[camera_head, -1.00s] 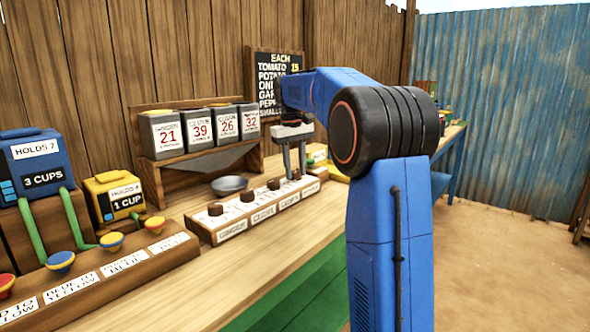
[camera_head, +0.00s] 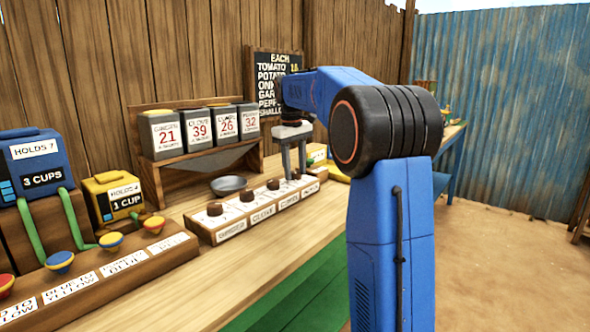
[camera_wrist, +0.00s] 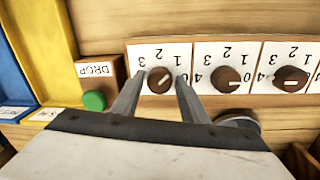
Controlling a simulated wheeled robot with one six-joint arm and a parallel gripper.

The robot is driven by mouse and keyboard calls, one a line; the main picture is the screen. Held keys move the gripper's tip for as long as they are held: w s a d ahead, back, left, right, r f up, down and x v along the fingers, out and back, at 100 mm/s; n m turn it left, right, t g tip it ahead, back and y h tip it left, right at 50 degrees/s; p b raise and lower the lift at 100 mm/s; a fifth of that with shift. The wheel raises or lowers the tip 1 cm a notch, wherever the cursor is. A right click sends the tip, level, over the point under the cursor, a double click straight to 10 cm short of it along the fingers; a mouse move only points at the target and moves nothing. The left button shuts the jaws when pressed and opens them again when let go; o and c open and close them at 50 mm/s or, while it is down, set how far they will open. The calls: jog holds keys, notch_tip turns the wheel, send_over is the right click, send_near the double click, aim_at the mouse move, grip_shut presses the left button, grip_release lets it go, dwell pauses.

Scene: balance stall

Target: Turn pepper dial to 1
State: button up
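My gripper (camera_head: 294,172) points down over the rightmost dial of the wooden dial strip (camera_head: 206,234). In the wrist view, which shows the strip upside down, this dial is the brown knob (camera_wrist: 160,81) at the left end. My gripper's two fingers (camera_wrist: 160,78) stand on either side of it, apart, with a small gap showing at each side. The knob's white mark slants from lower left to upper right. Upside-down numbers ring the knob on its white card (camera_wrist: 151,50); part of the card is hidden by the fingers. The dial's name label is not readable.
Other brown dials (camera_wrist: 229,80) sit along the strip. A green DROP button (camera_wrist: 94,101) is close beside my left finger in the wrist view. Behind the strip are a metal bowl (camera_head: 229,185) and grey bins with numbers (camera_head: 197,128). A price chalkboard (camera_head: 264,75) stands behind.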

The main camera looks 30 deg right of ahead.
jog(key=shift+o, duration=0.5)
notch_tip(320, 180, up, 17)
jog(key=a, duration=0.1)
jog(key=shift+a+r, duration=0.15)
jog(key=shift+a, duration=0.05)
jog(key=shift+s, duration=0.15)
dwell(0.5)
